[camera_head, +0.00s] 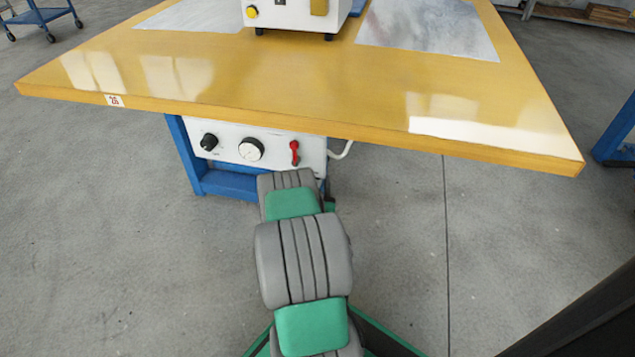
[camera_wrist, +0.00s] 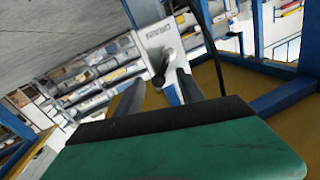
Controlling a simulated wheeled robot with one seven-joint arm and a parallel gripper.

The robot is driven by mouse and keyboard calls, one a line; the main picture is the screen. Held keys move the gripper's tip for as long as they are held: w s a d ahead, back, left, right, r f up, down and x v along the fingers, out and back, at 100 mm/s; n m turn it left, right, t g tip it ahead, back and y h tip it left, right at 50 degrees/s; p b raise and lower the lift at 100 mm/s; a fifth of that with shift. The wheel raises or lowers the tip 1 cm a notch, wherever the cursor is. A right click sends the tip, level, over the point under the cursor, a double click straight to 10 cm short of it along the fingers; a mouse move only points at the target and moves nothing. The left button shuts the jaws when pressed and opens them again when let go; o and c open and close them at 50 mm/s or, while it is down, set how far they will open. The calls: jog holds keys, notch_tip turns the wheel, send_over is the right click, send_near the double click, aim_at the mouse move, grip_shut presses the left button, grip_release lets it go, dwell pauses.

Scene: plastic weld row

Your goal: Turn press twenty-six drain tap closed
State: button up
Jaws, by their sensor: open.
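In the wrist view a small grey tap (camera_wrist: 168,60) with a dark lever sits at a white plate (camera_wrist: 154,33) with lettering too small to read surely. My gripper (camera_wrist: 160,82) is open, its two dark fingers apart, with the tap just beyond and between the fingertips. I cannot tell whether they touch it. In the head view my gripper is hidden behind my grey and green arm. The table marked 26 (camera_head: 115,100) has a white panel (camera_head: 222,142) under its front edge, with a red lever (camera_head: 294,152) pointing roughly upright.
The panel also carries a black knob (camera_head: 209,142) and a round gauge (camera_head: 250,149). The yellow tabletop (camera_head: 330,85) overhangs the blue frame (camera_head: 190,165). A dark hose (camera_wrist: 212,50) runs near the tap. Grey floor right of my arm is clear.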

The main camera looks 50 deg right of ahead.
jog(key=shift+c, duration=0.6)
grip_shut()
jog(key=shift+a, duration=0.1)
jog(key=shift+w+a+r+n+g+y+p, duration=0.2)
jog(key=shift+w+n+g+p, duration=0.25)
jog(key=shift+n, duration=0.9)
jog(key=shift+w+a+r+n+g+y+p, duration=0.1)
jog(key=shift+w+a+n+g+p, duration=0.15)
jog(key=shift+n+p, duration=0.7)
jog(key=shift+w+a+r+n+g+y+p, duration=0.15)
jog(key=shift+w+n+g, duration=0.25)
jog(key=shift+n, duration=1.3)
